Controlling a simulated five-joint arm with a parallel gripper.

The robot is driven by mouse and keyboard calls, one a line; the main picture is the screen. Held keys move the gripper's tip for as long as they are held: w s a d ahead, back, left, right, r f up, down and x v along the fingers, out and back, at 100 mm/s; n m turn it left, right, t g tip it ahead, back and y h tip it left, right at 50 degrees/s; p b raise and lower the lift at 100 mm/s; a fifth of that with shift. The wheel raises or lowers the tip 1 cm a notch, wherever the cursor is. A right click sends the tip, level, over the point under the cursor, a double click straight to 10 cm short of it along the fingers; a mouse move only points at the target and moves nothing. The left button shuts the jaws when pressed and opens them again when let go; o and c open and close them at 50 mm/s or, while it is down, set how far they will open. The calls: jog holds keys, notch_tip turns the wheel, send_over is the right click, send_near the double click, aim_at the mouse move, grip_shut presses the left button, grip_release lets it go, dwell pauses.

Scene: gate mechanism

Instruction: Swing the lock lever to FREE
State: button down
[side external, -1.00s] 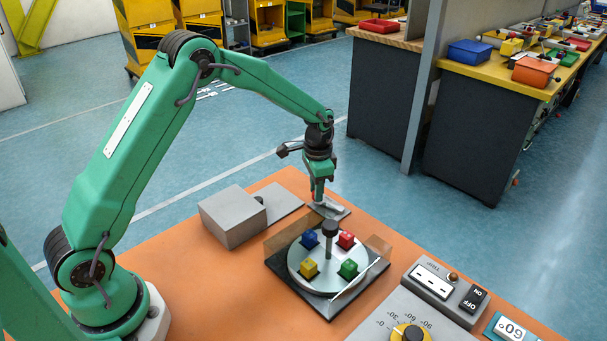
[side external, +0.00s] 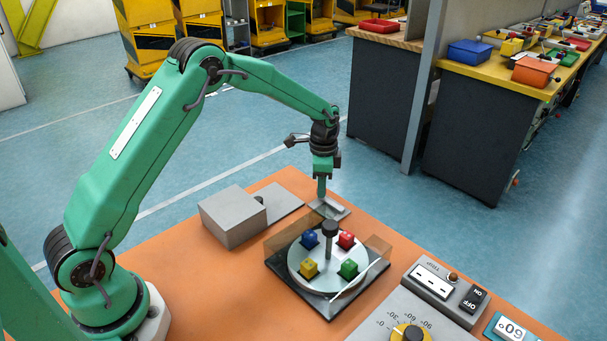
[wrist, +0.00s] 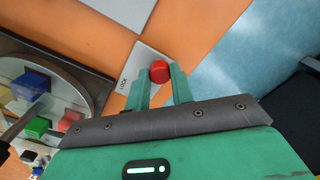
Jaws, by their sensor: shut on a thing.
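The lock lever's red knob (wrist: 160,71) sits between the two fingers of my gripper (wrist: 161,82) in the wrist view, and the fingers are shut on it. A light grey plate (wrist: 143,58) lies under it, with the word LOCK printed near its left edge. In the side view my gripper (side external: 321,198) points straight down over the same plate (side external: 337,211) at the table's far edge. The knob is hidden there by the fingers. The lever's arm and any FREE marking cannot be made out.
A round turntable (side external: 303,274) with several coloured blocks and a dark central post (side external: 329,240) stands just in front of the plate. A grey box (side external: 232,217) stands to the left. A control panel with a yellow dial (side external: 411,334) is at the front right.

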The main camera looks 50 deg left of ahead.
jog(key=c, duration=1.2)
grip_release()
jog(key=shift+w, duration=0.1)
jog(key=shift+r, duration=0.1)
jog(key=shift+r, duration=3.85)
jog(key=s+r+n+t, duration=0.3)
jog(key=s+r+n, duration=0.2)
jog(key=s+r, duration=0.95)
jog(key=s+d+n+t, duration=0.1)
jog(key=s+n, duration=0.3)
jog(key=s, duration=1.3)
jog(key=shift+s+d+f+t, duration=0.15)
jog(key=shift+s+f+t, duration=0.2)
jog(key=shift+t, duration=0.45)
